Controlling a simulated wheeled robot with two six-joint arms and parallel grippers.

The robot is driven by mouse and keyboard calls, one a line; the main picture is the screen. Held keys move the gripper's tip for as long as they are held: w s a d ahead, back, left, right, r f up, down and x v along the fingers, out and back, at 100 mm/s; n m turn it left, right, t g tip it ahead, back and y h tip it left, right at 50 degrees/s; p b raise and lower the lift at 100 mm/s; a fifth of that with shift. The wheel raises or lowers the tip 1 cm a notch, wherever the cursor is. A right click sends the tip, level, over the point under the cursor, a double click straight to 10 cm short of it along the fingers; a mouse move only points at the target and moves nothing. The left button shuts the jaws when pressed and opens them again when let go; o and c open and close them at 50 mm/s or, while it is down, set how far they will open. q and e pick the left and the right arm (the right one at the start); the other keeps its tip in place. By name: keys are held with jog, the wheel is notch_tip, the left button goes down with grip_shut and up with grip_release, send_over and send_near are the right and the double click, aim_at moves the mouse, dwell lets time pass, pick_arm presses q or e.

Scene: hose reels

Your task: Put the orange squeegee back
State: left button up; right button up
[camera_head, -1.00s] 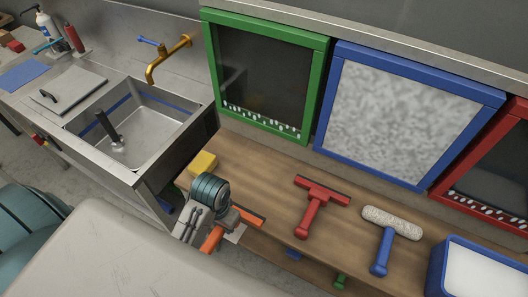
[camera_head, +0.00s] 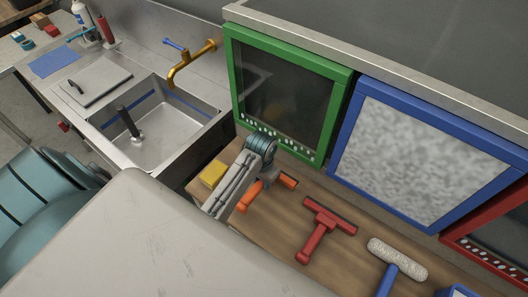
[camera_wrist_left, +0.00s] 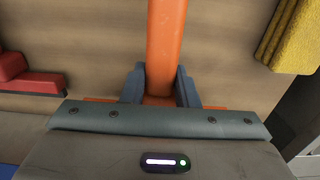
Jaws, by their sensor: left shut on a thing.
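The orange squeegee (camera_head: 249,196) is in my left gripper (camera_head: 268,180), over or on the wooden shelf (camera_head: 270,225), left of a red squeegee (camera_head: 322,226). In the left wrist view, its orange handle (camera_wrist_left: 167,40) runs up the picture between the two dark fingers of the gripper (camera_wrist_left: 160,86), which are shut on it. Orange also shows on both sides behind the gripper body. My arm hides part of the squeegee in the head view. I cannot tell whether it touches the shelf. My right gripper is not in view.
A yellow sponge (camera_head: 213,173) lies left of the squeegee; a white-headed roller (camera_head: 397,258) with a blue handle lies right of the red squeegee. Green (camera_head: 317,160), blue (camera_head: 340,165) and red (camera_head: 480,255) framed panels stand behind. A sink (camera_head: 165,135) is at the left.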

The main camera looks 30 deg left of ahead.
pick_arm(q)
jog(key=shift+w+a, duration=0.1)
jog(key=shift+w, duration=0.55)
jog(key=shift+w+p, duration=0.25)
jog(key=shift+p, duration=0.15)
notch_tip(320, 180, down, 3)
jog(key=shift+r+p, duration=0.2)
jog(key=shift+p, duration=0.4)
jog(key=shift+f, duration=0.5)
jog(key=o, duration=1)
jog(key=shift+f, duration=0.1)
jog(key=shift+c, duration=0.2)
